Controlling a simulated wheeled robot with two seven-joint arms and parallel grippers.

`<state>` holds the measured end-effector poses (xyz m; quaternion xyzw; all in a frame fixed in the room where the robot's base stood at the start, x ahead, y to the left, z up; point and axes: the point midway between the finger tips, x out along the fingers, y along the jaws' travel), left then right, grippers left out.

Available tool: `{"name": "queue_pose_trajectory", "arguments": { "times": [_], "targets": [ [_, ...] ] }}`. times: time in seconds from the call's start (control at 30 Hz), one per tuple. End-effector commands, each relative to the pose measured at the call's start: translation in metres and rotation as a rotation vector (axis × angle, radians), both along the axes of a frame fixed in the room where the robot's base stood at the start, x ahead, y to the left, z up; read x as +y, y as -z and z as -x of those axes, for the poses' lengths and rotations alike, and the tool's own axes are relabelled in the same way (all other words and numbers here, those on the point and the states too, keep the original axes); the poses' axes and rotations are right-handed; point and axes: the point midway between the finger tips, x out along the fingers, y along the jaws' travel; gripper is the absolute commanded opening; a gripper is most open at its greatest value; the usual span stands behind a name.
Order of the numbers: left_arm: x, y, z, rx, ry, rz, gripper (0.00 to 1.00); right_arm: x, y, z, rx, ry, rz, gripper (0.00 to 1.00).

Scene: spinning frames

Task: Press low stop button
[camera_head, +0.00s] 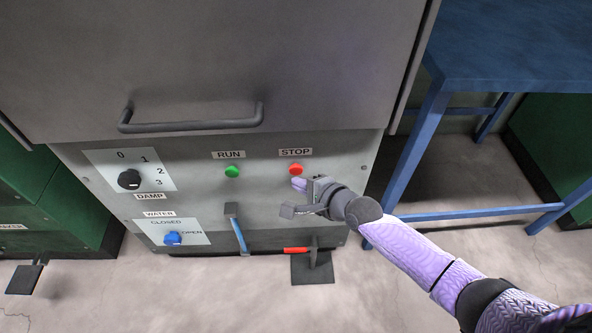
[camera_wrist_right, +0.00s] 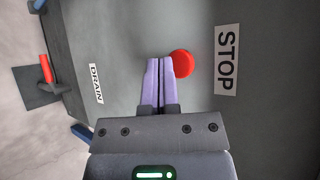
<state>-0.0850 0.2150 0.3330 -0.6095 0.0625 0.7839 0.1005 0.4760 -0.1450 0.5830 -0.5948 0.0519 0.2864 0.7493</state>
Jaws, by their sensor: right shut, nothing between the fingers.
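The red stop button (camera_head: 296,169) sits on the grey machine panel just under the STOP label (camera_head: 296,152). It also shows in the right wrist view (camera_wrist_right: 181,63), beside the STOP label (camera_wrist_right: 227,60). My right gripper (camera_head: 299,184) is shut and empty, its purple fingertips just below the button in the head view. In the right wrist view the fingertips (camera_wrist_right: 158,62) lie next to the button's left edge. I cannot tell whether they touch it. My left gripper is not in view.
A green run button (camera_head: 232,171) is left of the stop button. A black damp dial (camera_head: 129,179) and blue water knob (camera_head: 172,238) sit further left. A blue-handled lever (camera_head: 239,232) and red-tipped pedal (camera_head: 297,250) are low. A blue table (camera_head: 510,50) stands right.

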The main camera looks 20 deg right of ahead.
Motion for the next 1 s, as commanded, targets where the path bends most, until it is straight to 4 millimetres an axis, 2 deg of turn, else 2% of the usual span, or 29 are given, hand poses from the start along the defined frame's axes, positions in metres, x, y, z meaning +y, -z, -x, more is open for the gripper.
{"name": "queue_pose_trajectory", "arguments": {
  "times": [0.5,1.0],
  "targets": [
    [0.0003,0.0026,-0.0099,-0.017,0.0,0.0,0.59,0.0,0.0002,0.0001,0.0,0.0,0.0,0.0],
    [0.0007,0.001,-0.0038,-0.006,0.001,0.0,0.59,0.0,0.0001,0.0,0.0,0.0,0.0,0.0]
  ]
}}
